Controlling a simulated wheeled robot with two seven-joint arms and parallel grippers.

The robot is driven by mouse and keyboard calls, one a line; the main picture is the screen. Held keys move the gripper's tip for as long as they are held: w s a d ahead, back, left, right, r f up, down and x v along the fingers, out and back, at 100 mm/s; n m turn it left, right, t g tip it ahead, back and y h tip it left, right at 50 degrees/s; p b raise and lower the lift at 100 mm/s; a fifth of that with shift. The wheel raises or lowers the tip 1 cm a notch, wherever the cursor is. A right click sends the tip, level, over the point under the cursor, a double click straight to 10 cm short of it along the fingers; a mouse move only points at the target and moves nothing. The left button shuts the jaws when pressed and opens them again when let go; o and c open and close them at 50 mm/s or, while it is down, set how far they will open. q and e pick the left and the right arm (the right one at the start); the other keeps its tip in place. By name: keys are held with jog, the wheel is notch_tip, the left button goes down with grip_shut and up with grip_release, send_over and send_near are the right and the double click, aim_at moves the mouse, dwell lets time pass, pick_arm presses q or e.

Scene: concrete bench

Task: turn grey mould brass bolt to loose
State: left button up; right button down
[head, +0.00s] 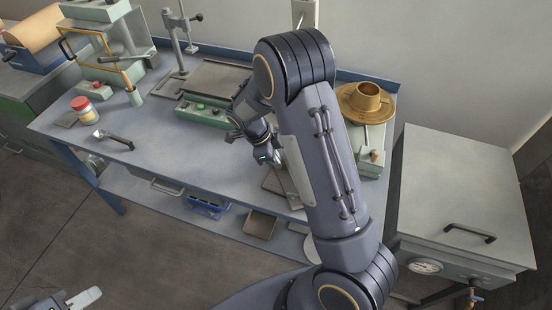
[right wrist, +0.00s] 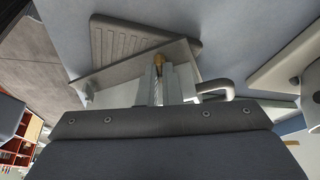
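The brass bolt (right wrist: 159,60) shows as a small brass end between my right fingertips in the right wrist view. The narrow fingers sit close together on either side of it. The grey mould (right wrist: 120,74) is a flat-faced block behind the fingers, with a grey bent handle (right wrist: 215,88) at its right. In the head view my right gripper (head: 268,157) points down over the bench, and my forearm hides much of the mould area. My left gripper (head: 72,301) is only partly in frame at the bottom left, away from the bench; its opening is unclear.
A ribbed grey plate (right wrist: 125,40) lies beside the mould. A grey cabinet (head: 455,190) stands right.

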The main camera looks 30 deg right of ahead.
jog(key=n+b, duration=0.2)
jog(key=n+t+b, duration=0.1)
jog(key=b, duration=0.1)
jog(key=shift+s+a+f+n+h, duration=0.1)
jog(key=shift+f+n+h, duration=0.1)
jog(key=shift+n+h, duration=0.15)
jog(key=n+t+b, duration=0.1)
jog(key=n, duration=0.1)
jog(key=n+b, duration=0.1)
jog(key=shift+s+n+t+b, duration=0.2)
jog(key=shift+n+t+b, duration=0.15)
jog(key=shift+t+b, duration=0.05)
jog(key=n+t+b, duration=0.1)
jog(key=n+b, duration=0.1)
jog(key=n, duration=0.1)
jog(key=shift+s+n+b, duration=0.15)
jog(key=shift+n+b, duration=0.15)
jog(key=n+t+b, duration=0.1)
jog(key=n, duration=0.1)
jog(key=n+t+y+b, duration=0.1)
jog(key=n, duration=0.1)
jog(key=shift+s+d+r+n, duration=0.1)
jog(key=shift+s+d+n, duration=0.1)
jog(key=shift+n, duration=0.1)
jog(key=shift+d+r+n+t+y+b, duration=0.1)
jog(key=shift+n+t+y+b, duration=0.3)
jog(key=shift+n, duration=0.8)
jog(key=shift+n+y, duration=0.55)
jog(key=shift+n, duration=0.65)
